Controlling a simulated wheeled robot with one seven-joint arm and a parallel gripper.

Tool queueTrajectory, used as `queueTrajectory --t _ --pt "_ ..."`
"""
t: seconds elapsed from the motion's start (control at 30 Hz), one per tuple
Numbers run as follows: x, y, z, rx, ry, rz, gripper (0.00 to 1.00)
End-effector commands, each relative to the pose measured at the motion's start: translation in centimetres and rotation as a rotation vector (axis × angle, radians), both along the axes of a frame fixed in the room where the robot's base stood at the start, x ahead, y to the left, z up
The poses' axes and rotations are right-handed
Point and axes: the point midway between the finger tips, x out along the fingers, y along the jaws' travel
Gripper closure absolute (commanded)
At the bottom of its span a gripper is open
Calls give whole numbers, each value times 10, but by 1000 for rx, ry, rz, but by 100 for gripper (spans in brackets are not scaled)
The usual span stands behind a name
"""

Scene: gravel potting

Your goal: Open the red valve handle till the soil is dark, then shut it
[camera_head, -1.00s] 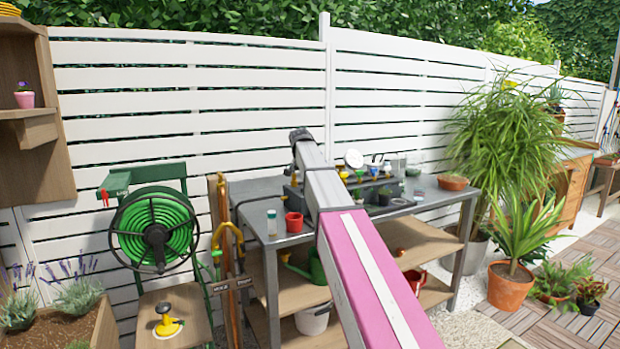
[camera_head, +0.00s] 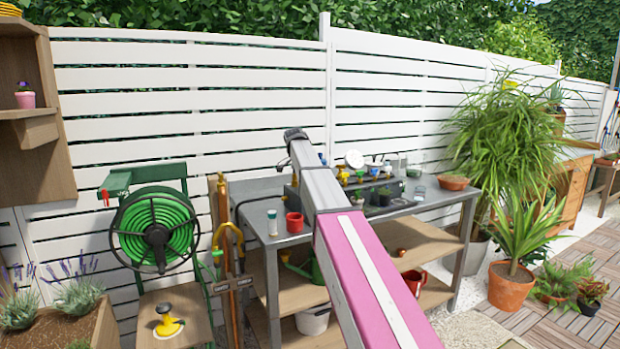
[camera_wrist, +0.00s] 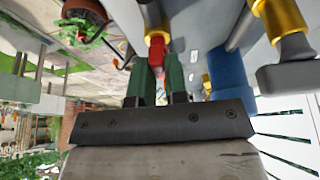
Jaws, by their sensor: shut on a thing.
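The red valve handle (camera_wrist: 157,52) shows in the wrist view, just below a brass fitting (camera_wrist: 151,14). My gripper (camera_wrist: 157,72) has its two green fingers shut on the handle. In the head view my own arm hides the gripper and the handle. A dark planter with a small green plant (camera_head: 384,196) stands on the grey bench (camera_head: 255,190), right of my arm. Its soil is too small to judge for colour. In the wrist view a terracotta pot with green leaves (camera_wrist: 85,12) shows at the top left.
More brass fittings (camera_wrist: 285,17) and a blue cylinder (camera_wrist: 228,72) stand close on the right in the wrist view. A red pot (camera_head: 294,222) and a small jar (camera_head: 272,222) stand on the bench's left. A hose reel (camera_head: 155,232) stands left of the bench.

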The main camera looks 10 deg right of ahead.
Motion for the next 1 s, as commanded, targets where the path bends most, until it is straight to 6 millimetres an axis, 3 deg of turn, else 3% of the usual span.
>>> queueTrajectory --t 0.33,0.37,0.4,0.43,0.77,1.0 --pt "0 1 0 2 0 -4 100" --pt "0 1 0 2 0 -3 76" --pt "0 1 0 2 0 -3 63" --pt "0 0 0 2 0 -3 61" --pt "0 1 3 1 0 -2 61" --pt "-3 14 34 2 -2 -1 61"
